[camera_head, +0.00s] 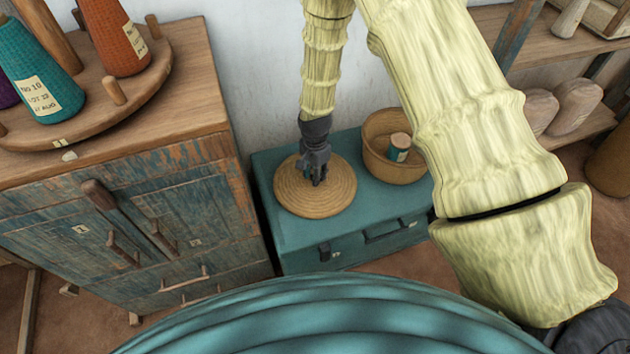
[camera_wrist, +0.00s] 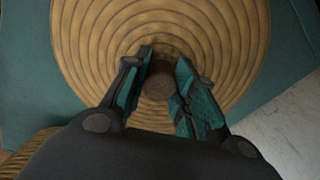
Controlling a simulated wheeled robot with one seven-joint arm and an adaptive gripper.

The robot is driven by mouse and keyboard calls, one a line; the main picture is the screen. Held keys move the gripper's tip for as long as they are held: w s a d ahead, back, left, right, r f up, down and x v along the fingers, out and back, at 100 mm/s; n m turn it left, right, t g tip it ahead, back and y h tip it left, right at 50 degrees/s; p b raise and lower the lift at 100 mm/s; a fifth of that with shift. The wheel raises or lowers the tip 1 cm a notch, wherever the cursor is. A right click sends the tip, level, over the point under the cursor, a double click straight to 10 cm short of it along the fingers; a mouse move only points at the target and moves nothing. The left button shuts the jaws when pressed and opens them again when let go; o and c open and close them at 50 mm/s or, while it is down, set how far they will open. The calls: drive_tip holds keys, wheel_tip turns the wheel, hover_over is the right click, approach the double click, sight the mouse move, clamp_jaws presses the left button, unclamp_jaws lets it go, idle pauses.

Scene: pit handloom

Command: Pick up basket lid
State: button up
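The basket lid (camera_head: 289,199) is a round, tan, coiled disc lying flat on a teal chest (camera_head: 300,238). My gripper (camera_head: 318,181) points down over the middle of the lid. In the wrist view the lid (camera_wrist: 215,45) fills most of the picture, with a dark round knob (camera_wrist: 158,82) at its centre. My gripper's two fingers (camera_wrist: 160,85) stand on either side of the knob, with the knob between them. The fingers are apart, and small gaps seem to show beside the knob. I cannot tell how far down the fingertips reach.
An open basket (camera_head: 392,170) holding a teal-labelled spool (camera_head: 399,147) stands right of the lid on the chest. A worn blue wooden cabinet (camera_head: 150,225) with a round spool rack (camera_head: 120,95) is at the left. A white wall (camera_head: 250,80) is close behind.

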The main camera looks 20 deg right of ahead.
clamp_jaws()
drive_tip(key=shift+r, duration=0.1)
